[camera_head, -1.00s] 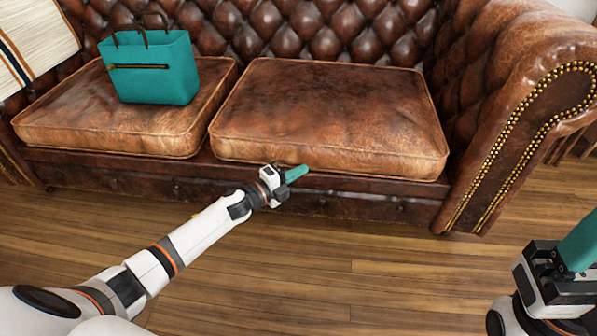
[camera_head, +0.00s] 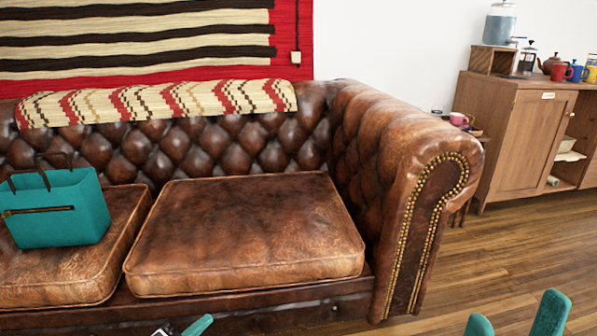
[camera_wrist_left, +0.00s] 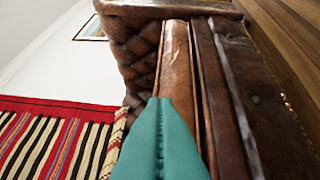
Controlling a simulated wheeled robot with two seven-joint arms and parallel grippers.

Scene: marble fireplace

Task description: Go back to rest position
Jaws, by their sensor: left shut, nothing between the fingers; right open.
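My left gripper (camera_head: 198,326) shows at the bottom edge of the head view, in front of the sofa's base. Only its teal fingertip and a bit of its body are in frame. In the left wrist view its teal fingers (camera_wrist_left: 160,142) are pressed together with nothing between them. My right gripper (camera_head: 515,318) shows at the bottom right of the head view, over the wooden floor. Its two teal fingers stand apart, with nothing seen between them. The rest of both arms is out of frame.
A brown leather sofa (camera_head: 340,225) fills the left and middle, with a teal bag (camera_head: 60,212) on its left cushion. A wooden cabinet (camera_head: 515,135) with mugs and jars on top stands at the back right. Open wooden floor (camera_head: 500,235) lies right of the sofa.

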